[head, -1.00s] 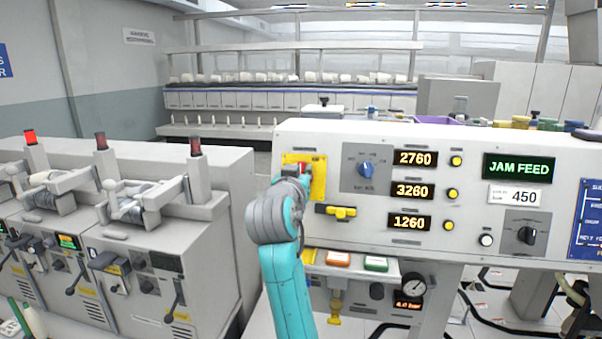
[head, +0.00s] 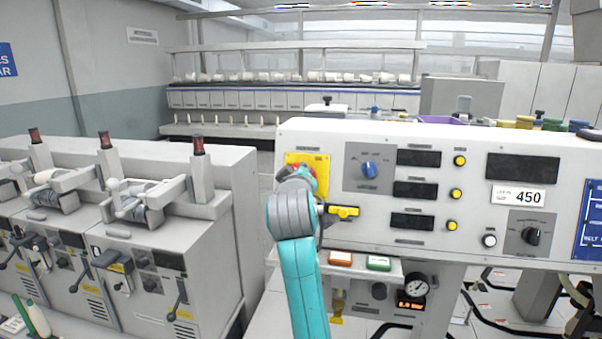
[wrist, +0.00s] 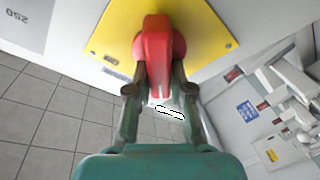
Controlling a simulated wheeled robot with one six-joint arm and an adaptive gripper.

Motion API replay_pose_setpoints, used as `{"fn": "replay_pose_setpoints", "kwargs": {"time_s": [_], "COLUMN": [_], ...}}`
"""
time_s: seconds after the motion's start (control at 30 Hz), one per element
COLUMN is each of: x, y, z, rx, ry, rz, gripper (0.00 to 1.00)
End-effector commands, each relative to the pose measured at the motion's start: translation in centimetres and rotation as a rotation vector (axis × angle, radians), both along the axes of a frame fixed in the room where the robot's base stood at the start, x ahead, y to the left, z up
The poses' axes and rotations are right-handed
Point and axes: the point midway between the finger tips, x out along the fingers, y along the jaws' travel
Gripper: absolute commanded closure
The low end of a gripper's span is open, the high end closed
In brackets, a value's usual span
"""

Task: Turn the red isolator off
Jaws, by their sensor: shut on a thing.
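The red isolator (wrist: 154,45) is a red rotary handle on a yellow plate (wrist: 205,25). In the wrist view its grip points down the picture, toward my gripper. My gripper (wrist: 158,90) is shut on the red handle, one finger on each side. In the head view my arm hides much of the isolator; a bit of red (head: 308,170) and the yellow plate (head: 321,163) show at the left end of the control panel. The panel displays (head: 418,157) are dark, and so is the large display (head: 522,167).
The panel (head: 400,250) also carries a blue knob (head: 369,169), a yellow lever (head: 343,212), yellow buttons and a black dial (head: 530,236). Grey winding machines (head: 150,255) stand to the left.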

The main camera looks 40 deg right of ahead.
Motion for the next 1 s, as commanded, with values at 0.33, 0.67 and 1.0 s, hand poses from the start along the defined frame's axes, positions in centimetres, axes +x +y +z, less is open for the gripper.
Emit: {"fn": "replay_pose_setpoints", "kwargs": {"time_s": [0.33, 0.67, 1.0], "x": [0.2, 0.3, 0.3], "y": [0.3, 0.5, 0.6], "z": [-0.3, -0.7, -1.0], "rx": [-0.195, -0.361, -0.461], "ry": [0.249, 0.462, 0.592], "rz": [0.081, 0.147, 0.189], "gripper": [1.0, 1.0, 1.0]}}
